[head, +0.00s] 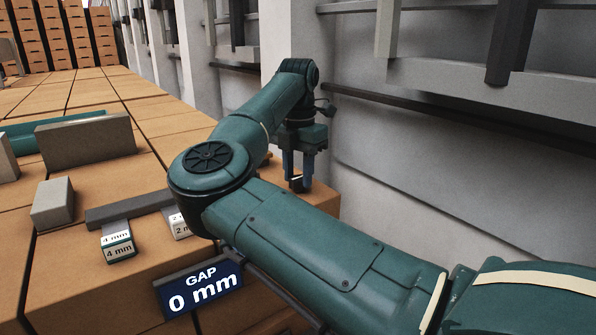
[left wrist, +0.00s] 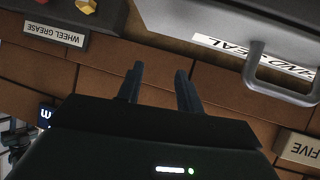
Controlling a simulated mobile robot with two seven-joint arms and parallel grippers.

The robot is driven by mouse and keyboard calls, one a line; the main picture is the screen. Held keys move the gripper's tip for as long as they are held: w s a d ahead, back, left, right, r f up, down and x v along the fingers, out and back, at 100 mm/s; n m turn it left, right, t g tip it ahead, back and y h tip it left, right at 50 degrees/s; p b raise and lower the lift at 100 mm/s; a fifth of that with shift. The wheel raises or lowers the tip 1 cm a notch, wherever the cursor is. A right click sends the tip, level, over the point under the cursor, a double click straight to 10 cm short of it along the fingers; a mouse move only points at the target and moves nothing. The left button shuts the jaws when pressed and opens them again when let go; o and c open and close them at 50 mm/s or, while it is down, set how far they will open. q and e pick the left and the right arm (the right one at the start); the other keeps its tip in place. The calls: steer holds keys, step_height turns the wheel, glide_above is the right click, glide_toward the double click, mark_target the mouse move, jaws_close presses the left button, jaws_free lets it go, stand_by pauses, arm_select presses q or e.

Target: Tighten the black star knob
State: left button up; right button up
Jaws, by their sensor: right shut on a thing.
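My right gripper (head: 298,178) points down at the far right edge of the brick surface, beyond my arm's elbow. Its fingers are shut on a small dark thing low between the tips, which looks like the black star knob (head: 296,184). Most of the knob is hidden, so its shape and seating cannot be told. A dark blue sign (head: 199,287) in front reads "GAP 0 mm". My left gripper (left wrist: 159,78) shows in the left wrist view, with its two dark fingers apart and nothing between them. It is not in the head view.
A grey bar (head: 128,209) lies by blocks marked "4 mm" (head: 118,245) and "2 mm" (head: 180,226). Grey blocks (head: 88,141) stand at left. A grey wall with rails rises at right. The left wrist view shows a grey handled case (left wrist: 215,22) and a "WHEEL GREASE" label (left wrist: 54,34).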

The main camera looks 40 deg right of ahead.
mark_target(298, 178)
steer(key=o, duration=1)
steer(key=shift+c, duration=0.2)
step_height(298, 178, up, 13)
steer(key=shift+p, duration=0.3)
